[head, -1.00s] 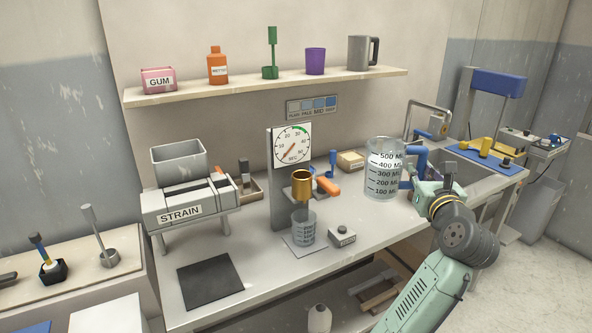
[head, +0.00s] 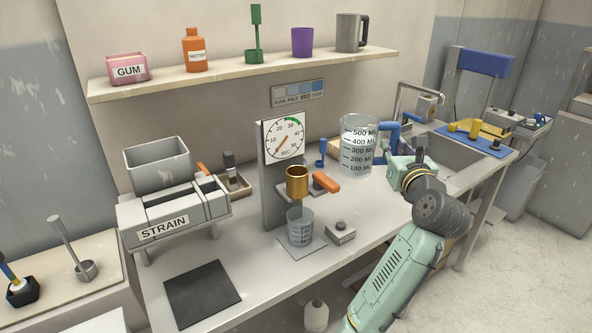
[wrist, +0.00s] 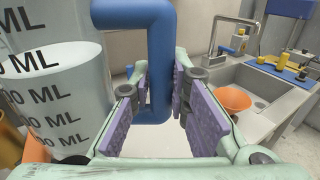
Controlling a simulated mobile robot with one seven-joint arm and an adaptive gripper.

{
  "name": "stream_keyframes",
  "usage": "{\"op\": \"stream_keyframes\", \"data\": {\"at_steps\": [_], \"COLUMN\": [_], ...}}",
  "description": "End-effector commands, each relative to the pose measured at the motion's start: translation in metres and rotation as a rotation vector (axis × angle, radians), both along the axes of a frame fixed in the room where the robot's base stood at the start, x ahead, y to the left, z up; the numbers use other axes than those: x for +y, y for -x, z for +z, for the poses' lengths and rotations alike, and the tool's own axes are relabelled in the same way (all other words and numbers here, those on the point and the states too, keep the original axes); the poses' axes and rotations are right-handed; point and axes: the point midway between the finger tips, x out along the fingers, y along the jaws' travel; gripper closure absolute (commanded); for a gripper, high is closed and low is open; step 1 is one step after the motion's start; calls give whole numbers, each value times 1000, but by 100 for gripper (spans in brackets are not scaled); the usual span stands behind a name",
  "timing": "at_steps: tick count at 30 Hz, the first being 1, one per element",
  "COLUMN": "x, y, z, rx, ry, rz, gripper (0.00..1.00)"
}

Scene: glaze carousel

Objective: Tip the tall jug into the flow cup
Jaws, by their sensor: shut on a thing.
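The tall jug (head: 357,150) is clear, with black ML marks and a blue handle (head: 387,138). It stands upright and holds pale liquid. My gripper (head: 398,160) is shut on the handle; in the wrist view the handle (wrist: 161,60) runs between the purple pads, with the jug (wrist: 55,85) at left. The jug is raised above the counter, right of the flow cup and apart from it. The flow cup (head: 297,181) is a brass cup on the stand under the dial, with an orange lever (head: 326,182) beside it. A small clear beaker (head: 300,227) stands below.
A dial stand (head: 270,195) rises behind the flow cup. A small grey box with a knob (head: 340,231) sits in front. The strainer (head: 175,215) is at left, a dark mat (head: 202,293) before it.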

Motion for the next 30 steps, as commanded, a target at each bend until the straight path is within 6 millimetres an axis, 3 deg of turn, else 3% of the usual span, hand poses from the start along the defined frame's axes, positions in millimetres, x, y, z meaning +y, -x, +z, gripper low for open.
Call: {"op": "stream_keyframes", "data": {"at_steps": [11, 18, 30], "x": [4, 9, 24], "y": [1, 2, 3], "z": [13, 26, 32], "rx": [-14, -27, -48], "ry": [74, 191, 391], "rz": [-5, -6, -8], "gripper": [100, 100, 100]}}
